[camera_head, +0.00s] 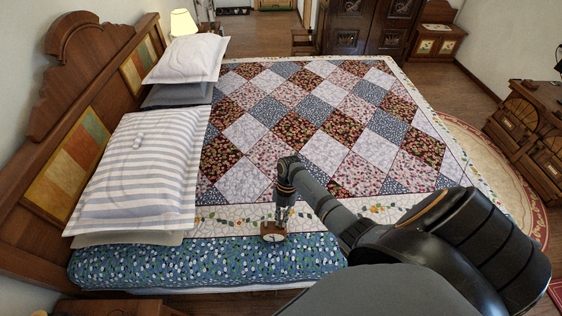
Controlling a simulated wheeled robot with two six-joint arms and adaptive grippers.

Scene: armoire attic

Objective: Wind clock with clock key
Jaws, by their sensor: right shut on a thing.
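A small round clock (273,237) with a pale face and brown case is at the near edge of the bed, over the blue floral sheet. My right gripper (279,216) comes down from above and is shut on the clock at its upper side. The fingers hide part of the clock. I cannot tell whether the clock rests on the bed or hangs just above it. A small pale object (138,140) lies on the striped pillow; it is too small to tell if it is the clock key. My left gripper is not in view.
The bed with its patchwork quilt (325,110) fills the middle, mostly clear. Striped pillow (140,180) and white pillow (188,58) lie by the wooden headboard (70,130). A lit lamp (183,22) stands beyond. A wooden cabinet (530,140) stands at right.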

